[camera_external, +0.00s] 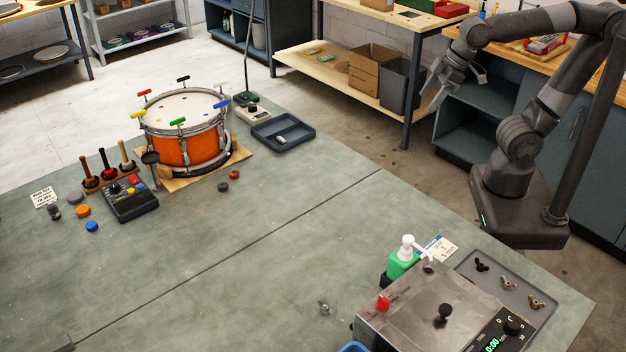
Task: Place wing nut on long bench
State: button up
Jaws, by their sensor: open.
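My gripper (457,88) is open and empty. It hangs in the air at the upper right, beyond the bench's far right edge and well away from the wing nuts. The long bench (250,250) is the large grey-green surface in front. A dark wing nut (481,265), a silver-grey wing nut (506,283) and a bronze wing nut (537,301) lie apart in a row on a grey tray (470,267) at the lower right. Another small metallic piece, perhaps a wing nut (324,308), lies on the bare bench left of the metal box.
A metal box with a digital display (430,310) and a green pump bottle (402,262) stand beside the tray. An orange drum (187,135), mallets (107,165), a dark control box (130,200) and a shallow tray (283,132) occupy the far left. The bench's middle is mostly clear.

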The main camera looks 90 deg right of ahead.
jog(key=s+d+f+m, duration=0.1)
jog(key=s+d+f, duration=0.1)
jog(key=s, duration=0.4)
jog(key=shift+d+h, duration=0.3)
jog(key=shift+d, duration=0.3)
jog(key=shift+o, duration=0.5)
jog(key=shift+s+d+f, duration=0.15)
jog(key=shift+s+f, duration=0.2)
jog(key=shift+s, duration=0.05)
jog(key=shift+w+r, duration=0.1)
